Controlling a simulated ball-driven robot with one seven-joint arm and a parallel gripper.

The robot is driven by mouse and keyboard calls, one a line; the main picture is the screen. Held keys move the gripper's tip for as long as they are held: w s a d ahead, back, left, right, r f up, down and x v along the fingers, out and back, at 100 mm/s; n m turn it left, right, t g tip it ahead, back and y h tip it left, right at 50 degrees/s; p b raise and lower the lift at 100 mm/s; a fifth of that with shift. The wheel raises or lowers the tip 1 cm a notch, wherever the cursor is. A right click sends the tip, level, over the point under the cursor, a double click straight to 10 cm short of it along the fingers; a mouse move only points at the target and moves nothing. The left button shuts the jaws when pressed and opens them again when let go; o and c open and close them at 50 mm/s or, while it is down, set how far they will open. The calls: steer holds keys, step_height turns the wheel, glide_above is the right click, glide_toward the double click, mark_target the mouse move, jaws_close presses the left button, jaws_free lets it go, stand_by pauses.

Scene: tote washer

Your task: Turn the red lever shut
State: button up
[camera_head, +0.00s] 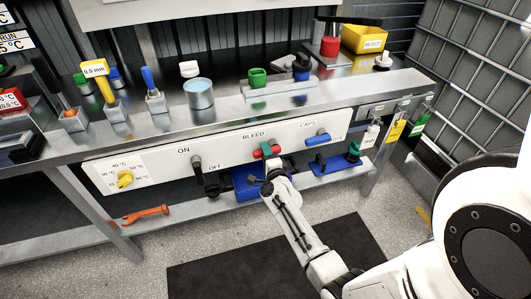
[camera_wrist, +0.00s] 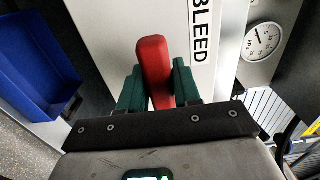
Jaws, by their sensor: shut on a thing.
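The red lever (camera_head: 259,153) is on the white front panel (camera_head: 225,152) under the word BLEED. In the wrist view the red lever (camera_wrist: 152,58) rises between two green fingers, close beside the BLEED label (camera_wrist: 200,30). My gripper (camera_head: 270,154) has reached the panel and is shut on the lever. In the wrist view my gripper (camera_wrist: 158,88) has one finger on each side of it. The lever's lower part and its pivot are hidden by the fingers and the dark gripper body.
A black ON/OFF handle (camera_head: 196,164) is left of the red lever and a blue handle (camera_head: 318,138) is right. A blue bin (camera_head: 247,186) sits below on the lower shelf. A round gauge (camera_wrist: 262,42) is right of the label. An orange wrench (camera_head: 146,214) lies lower left.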

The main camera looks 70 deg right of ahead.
jaws_close()
steer(key=shift+f, duration=0.1)
steer(key=n, duration=0.1)
steer(key=f+n, duration=0.1)
steer(key=n, duration=0.1)
steer(key=shift+f+n+b, duration=0.15)
steer(key=shift+n+b, duration=0.15)
steer(key=shift+s+d+f+n+b, duration=0.4)
steer(key=shift+s+f+n+b, duration=0.1)
steer(key=shift+n, duration=1.85)
steer(key=shift+s+d+f+n+b, duration=0.35)
steer(key=shift+s+d+n+b, duration=0.15)
steer(key=shift+n, duration=1.9)
steer(key=shift+s+d+f+n+b, duration=0.35)
steer(key=shift+s+f+n+b, duration=0.15)
steer(key=shift+n, duration=1.85)
steer(key=shift+s, duration=0.1)
